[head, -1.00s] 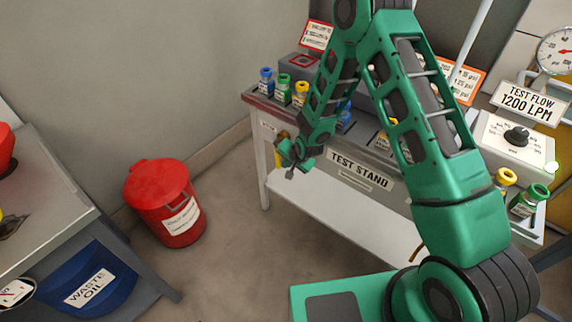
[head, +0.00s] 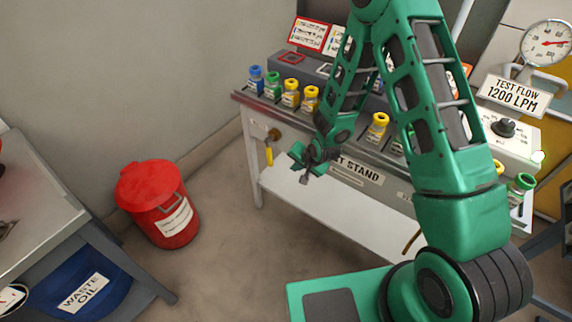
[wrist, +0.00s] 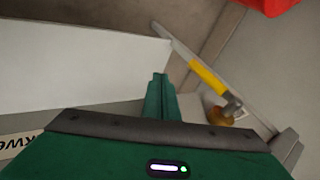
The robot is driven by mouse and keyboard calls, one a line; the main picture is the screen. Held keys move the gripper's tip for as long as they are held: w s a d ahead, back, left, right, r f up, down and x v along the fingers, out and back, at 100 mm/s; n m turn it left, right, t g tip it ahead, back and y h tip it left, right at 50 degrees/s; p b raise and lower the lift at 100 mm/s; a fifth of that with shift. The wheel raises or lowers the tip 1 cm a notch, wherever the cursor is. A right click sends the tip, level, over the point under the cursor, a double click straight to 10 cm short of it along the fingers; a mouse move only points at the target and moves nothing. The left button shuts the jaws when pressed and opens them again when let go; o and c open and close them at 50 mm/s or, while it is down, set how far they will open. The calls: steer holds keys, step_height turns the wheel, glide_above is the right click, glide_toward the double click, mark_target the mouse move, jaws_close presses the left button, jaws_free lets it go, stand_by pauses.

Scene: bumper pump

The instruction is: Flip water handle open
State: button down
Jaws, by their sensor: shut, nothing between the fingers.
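A yellow handle (head: 269,155) hangs downward below a brass valve (head: 273,135) on the left front of the test stand. I take it for the water handle; its label is too small to read. In the wrist view the yellow handle (wrist: 207,78) and the brass valve (wrist: 218,113) lie right of my gripper (wrist: 160,78). In the head view my gripper (head: 304,172) is right of the handle, apart from it. It is shut and empty.
The white lower shelf (head: 300,197) of the test stand lies below my gripper. Several colour-capped bottles stand along the stand top (head: 240,97). A red bin (head: 150,195) stands on the floor to the left. Floor between bin and stand is clear.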

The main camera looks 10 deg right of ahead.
steer(key=shift+s+d+r, duration=0.35)
steer(key=shift+s+r, duration=0.05)
steer(key=shift+s, duration=0.25)
steer(key=shift+s+d+r, duration=0.35)
steer(key=shift+s, duration=0.3)
steer(key=shift+s+d+r, duration=0.35)
steer(key=shift+s+r, duration=0.05)
steer(key=shift+s, duration=0.25)
